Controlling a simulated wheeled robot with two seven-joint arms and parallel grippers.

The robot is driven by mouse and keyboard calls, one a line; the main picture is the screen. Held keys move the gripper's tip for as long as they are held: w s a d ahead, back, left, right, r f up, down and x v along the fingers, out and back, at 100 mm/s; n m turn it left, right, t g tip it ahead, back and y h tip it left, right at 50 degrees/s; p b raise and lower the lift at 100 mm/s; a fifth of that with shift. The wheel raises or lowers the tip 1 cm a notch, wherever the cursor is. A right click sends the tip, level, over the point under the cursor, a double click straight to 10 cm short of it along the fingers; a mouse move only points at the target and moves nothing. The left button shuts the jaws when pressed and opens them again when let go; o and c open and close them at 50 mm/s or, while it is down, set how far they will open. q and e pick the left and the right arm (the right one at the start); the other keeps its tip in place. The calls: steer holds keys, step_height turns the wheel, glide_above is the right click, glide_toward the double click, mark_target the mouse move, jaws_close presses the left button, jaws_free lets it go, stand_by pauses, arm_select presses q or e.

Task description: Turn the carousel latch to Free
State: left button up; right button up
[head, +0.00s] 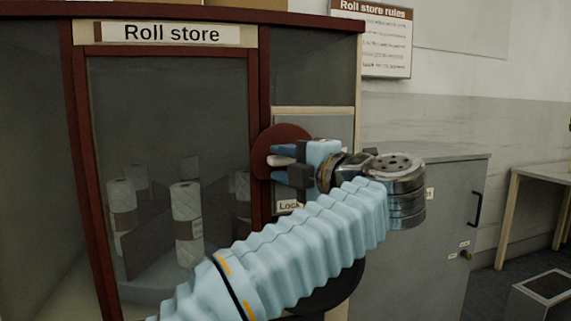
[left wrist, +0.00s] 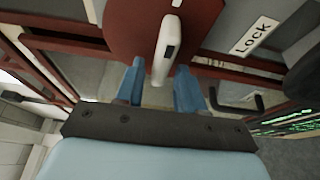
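The carousel latch is a white handle (head: 281,160) on a dark red round plate (head: 268,143), set on the front of the Roll store cabinet. It also shows in the left wrist view (left wrist: 167,48), lying lengthwise in line with my gripper. My left gripper (head: 279,163) is open, its two blue fingers on either side of the handle. In the left wrist view the gripper (left wrist: 158,84) has a gap between each finger and the handle's near end. A "Lock" label (head: 287,205) is below the plate, partly hidden by my arm. I see no Free label.
Behind the cabinet's glass door (head: 160,120) stand several wadding rolls (head: 187,222) on the carousel. A grey cabinet (head: 440,230) is to the right, with a table (head: 540,175) beyond. A rules sign (head: 372,38) hangs on the wall.

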arm_select(q)
steer(key=v, duration=1.3)
steer(key=shift+s+d, duration=0.25)
steer(key=shift+s, duration=0.1)
